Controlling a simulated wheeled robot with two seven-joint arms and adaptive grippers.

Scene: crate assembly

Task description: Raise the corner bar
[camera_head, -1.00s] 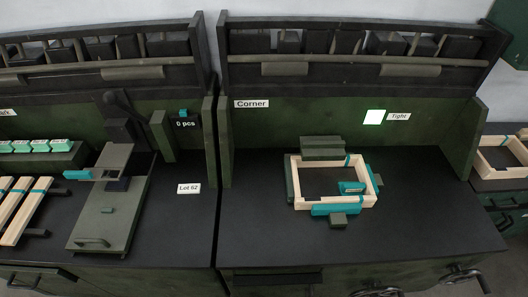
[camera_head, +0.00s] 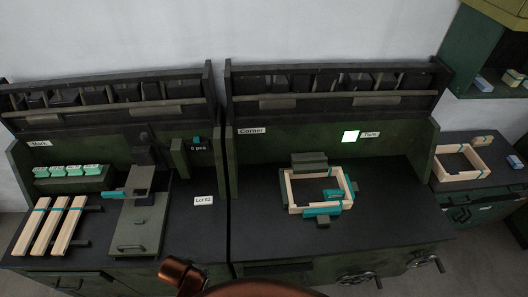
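The corner station's work surface (camera_head: 280,225) carries a pale wooden frame (camera_head: 287,190) lying flat. A teal bar (camera_head: 322,211) lies along the frame's front side, with a dark green block (camera_head: 323,222) in front of it. A teal piece (camera_head: 333,195) sits inside the frame. A dark green block (camera_head: 309,162) stands behind the frame, and a teal piece shows at its right side. I cannot tell which of these is the corner bar. A copper-coloured part, likely mine, shows at the bottom edge. Neither gripper is in view.
At the left, the marking station holds three wooden bars (camera_head: 46,226), green blocks (camera_head: 73,170) and a dark green fixture (camera_head: 138,228). Another wooden frame (camera_head: 466,161) lies on the right-hand bench.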

